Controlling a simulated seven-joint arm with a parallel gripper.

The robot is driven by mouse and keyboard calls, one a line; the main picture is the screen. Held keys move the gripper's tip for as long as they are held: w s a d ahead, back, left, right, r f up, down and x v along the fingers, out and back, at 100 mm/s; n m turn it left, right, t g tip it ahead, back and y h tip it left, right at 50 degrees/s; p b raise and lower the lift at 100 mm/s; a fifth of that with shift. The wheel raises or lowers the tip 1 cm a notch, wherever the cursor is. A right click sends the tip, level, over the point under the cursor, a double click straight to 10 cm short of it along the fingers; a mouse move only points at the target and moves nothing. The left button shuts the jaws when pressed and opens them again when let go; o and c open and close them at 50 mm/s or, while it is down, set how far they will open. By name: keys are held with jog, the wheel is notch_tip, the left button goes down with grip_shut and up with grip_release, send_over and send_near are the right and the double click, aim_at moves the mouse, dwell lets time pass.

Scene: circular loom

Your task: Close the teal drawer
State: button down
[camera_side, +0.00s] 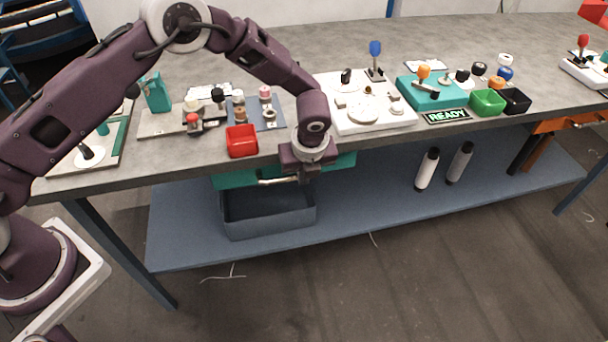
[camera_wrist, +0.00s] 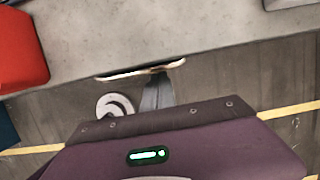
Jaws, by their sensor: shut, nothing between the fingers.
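The teal drawer (camera_side: 235,180) shows in the side view just under the table's front edge, with its teal front visible on both sides of my gripper. The pictures do not clearly show how far it stands out. Its pale bar handle (camera_side: 277,181) is left of my gripper (camera_side: 304,178). My gripper points down at the drawer front, shut and empty. In the wrist view, a pale bar (camera_wrist: 120,73), apparently the handle, lies by the tabletop edge, with my grey fingers (camera_wrist: 157,92) close against it. Whether they touch is unclear.
A red bin (camera_side: 242,141) stands on the table edge, left of my wrist; it also shows in the wrist view (camera_wrist: 20,50). A white panel (camera_side: 345,125) lies to the right. A grey open bin (camera_side: 268,212) is below the drawer, above a blue shelf (camera_side: 370,205).

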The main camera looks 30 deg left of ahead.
jog(key=s+d+r, duration=0.2)
jog(key=r, duration=0.3)
jog(key=s+d+r, duration=0.3)
jog(key=r, duration=0.3)
jog(key=s+a+r+n+t, duration=0.1)
jog(key=s+a+r+n, duration=0.4)
jog(key=r, duration=0.4)
jog(key=s+a+r+n, duration=0.4)
jog(key=a+r+n, duration=0.2)
jog(key=a+r, duration=0.15)
jog(key=s+a+r+n+t+h, duration=0.1)
jog(key=s+a+r+n, duration=0.1)
jog(key=s+n, duration=0.6)
jog(key=s+a+r+n+t+h, duration=0.1)
jog(key=s+a+r+n, duration=0.1)
jog(key=s+n, duration=0.5)
jog(key=s, duration=0.3)
jog(key=shift+s+a+n, duration=0.2)
jog(key=shift+a+n, duration=0.2)
